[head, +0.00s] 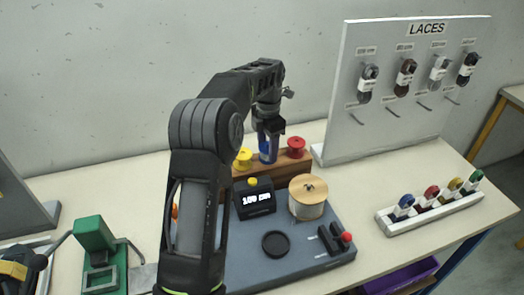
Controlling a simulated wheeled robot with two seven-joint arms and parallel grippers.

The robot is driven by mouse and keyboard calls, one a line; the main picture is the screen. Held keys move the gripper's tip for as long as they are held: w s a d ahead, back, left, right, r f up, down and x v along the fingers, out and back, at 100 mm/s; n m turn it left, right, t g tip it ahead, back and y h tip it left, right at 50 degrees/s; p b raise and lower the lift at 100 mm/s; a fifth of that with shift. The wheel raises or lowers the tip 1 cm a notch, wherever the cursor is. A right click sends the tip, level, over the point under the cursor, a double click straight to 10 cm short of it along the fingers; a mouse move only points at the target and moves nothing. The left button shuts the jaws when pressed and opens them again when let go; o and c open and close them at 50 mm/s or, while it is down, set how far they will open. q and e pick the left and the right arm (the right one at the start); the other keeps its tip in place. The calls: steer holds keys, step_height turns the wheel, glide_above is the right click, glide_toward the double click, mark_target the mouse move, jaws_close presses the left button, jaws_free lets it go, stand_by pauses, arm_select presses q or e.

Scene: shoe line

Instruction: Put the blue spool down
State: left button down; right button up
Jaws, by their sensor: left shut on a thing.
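The blue spool (267,148) shows just below my left gripper (270,124), over the wooden rack (264,165) at the back of the grey machine base. My left gripper is shut on the blue spool, with its fingers pointing down. A yellow spool (243,158) is to its left on the rack and a red spool (296,147) to its right. I cannot tell whether the blue spool touches the rack. My right gripper is not in view.
A display box (256,197), a large thread spool (308,196) and a black disc (276,244) are on the base (300,252). The laces board (400,85) and a white rack of coloured pieces (432,212) stand right. A green device (95,250) stands left.

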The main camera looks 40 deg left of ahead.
arm_select(q)
steer(key=shift+w+d+r, duration=0.15)
steer(key=shift+w+d, duration=0.05)
steer(key=shift+d, duration=0.15)
steer(key=c, duration=0.9)
jaws_free()
steer(key=shift+a+f, duration=0.15)
steer(key=shift+f, duration=0.05)
steer(key=o, duration=0.3)
